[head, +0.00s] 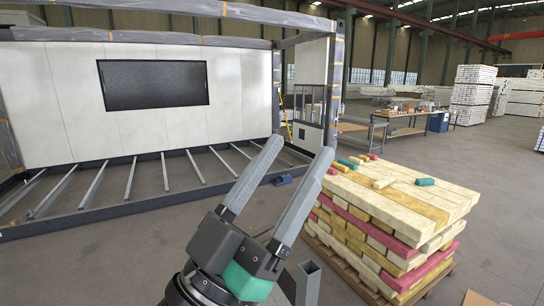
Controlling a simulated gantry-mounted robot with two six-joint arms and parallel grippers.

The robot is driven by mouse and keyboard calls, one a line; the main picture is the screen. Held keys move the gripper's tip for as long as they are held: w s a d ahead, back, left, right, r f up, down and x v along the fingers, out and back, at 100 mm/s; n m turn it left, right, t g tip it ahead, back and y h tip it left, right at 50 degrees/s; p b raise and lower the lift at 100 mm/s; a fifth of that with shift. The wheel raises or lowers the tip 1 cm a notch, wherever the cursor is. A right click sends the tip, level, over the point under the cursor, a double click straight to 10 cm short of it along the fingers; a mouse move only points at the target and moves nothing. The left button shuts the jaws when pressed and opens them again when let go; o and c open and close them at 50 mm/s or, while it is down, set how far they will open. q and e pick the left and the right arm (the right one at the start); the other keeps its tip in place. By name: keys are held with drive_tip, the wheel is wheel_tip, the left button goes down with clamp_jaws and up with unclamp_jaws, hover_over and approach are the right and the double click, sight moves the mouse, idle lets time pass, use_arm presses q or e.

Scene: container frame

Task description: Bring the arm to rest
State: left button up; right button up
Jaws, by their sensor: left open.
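My left gripper (292,170) rises from the bottom middle of the head view. Its two long grey fingers are spread apart with nothing between them. The gripper body is dark with a teal part. The fingers point up and to the right, and in the picture they stand just left of a stack of planks. My right gripper is not in view.
The stack of pale, yellow and red planks (410,210) rests on a pallet at right, with small loose blocks on top. A container frame (90,205) with floor beams and a white wall stands at left. A workbench (405,132) stands behind.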

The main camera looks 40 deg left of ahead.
use_arm(q)
drive_tip(key=shift+t+h, duration=0.5)
drive_tip(key=s+r, duration=0.1)
drive_tip(key=s, duration=0.1)
drive_tip(key=s+d+r, duration=0.1)
drive_tip(key=shift+s+r, duration=0.2)
drive_tip(key=shift+s, duration=0.15)
drive_tip(key=shift+r, duration=0.1)
wheel_tip(320, 180, up, 17)
drive_tip(key=p, duration=1.7)
drive_tip(key=shift+r+p, duration=0.15)
drive_tip(key=shift+p, duration=0.2)
drive_tip(key=shift+w, duration=0.1)
